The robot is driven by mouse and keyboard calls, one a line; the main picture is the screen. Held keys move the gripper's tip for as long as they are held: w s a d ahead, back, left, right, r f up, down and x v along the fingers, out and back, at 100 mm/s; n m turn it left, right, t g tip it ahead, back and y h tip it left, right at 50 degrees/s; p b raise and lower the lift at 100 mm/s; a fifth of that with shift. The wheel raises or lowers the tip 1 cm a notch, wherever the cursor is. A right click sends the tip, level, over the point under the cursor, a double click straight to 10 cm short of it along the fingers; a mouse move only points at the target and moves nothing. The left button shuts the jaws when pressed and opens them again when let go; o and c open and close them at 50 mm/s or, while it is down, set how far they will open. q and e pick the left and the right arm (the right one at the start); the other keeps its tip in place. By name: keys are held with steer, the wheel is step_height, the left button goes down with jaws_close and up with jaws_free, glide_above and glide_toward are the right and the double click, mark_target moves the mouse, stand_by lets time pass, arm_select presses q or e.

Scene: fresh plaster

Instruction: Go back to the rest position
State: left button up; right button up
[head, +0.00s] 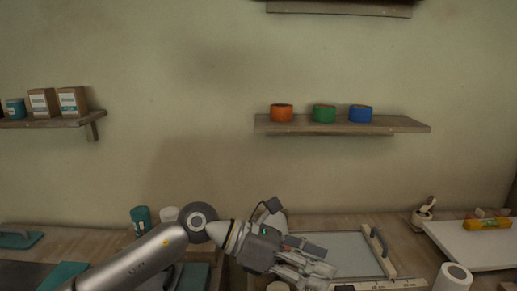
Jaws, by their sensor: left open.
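My left gripper (306,269) comes in from the lower left on its silver arm. It is open, with its fingers pointing right and down, above the grey tray or panel on the workbench. I see nothing held between its fingers. The arm and gripper hide part of the bench behind them. My right gripper is not in view.
The wooden workbench (330,222) runs along the wall. A grey panel (352,252) lies close to the gripper. A white board (475,245) with a yellow item (487,224) is at right. A wall shelf (400,124) holds orange, green and blue containers.

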arm_select(q)
step_height(320, 180, up, 8)
steer(key=n+t+h, duration=0.4)
steer(key=n+h, duration=0.4)
steer(key=n, duration=0.1)
steer(key=w+a+n+t+y, duration=0.4)
steer(key=a+n+t, duration=0.3)
steer(key=n+t, duration=0.7)
steer(key=w+a+f+n+y, duration=0.1)
steer(key=a+f+n+y, duration=1.5)
steer(key=f+n, duration=0.35)
steer(key=s+a+f+n+g+y, duration=0.1)
steer(key=s+a+f+n+g, duration=0.2)
steer(key=s+f, duration=0.25)
steer(key=s+a+f+n+g+y, duration=0.1)
steer(key=s+a+f+n+g, duration=0.2)
steer(key=f, duration=0.4)
steer(key=s+a+f+n+g, duration=0.1)
steer(key=s+f+g, duration=0.3)
steer(key=s, duration=0.6)
steer(key=s+a+f+n+g, duration=0.1)
steer(key=s+f+g, duration=0.25)
steer(key=s, duration=0.55)
step_height(320, 180, down, 25)
steer(key=s+a+f+g, duration=0.2)
steer(key=s+f, duration=1.5)
steer(key=shift+s+a+f, duration=0.25)
steer(key=shift+s, duration=0.05)
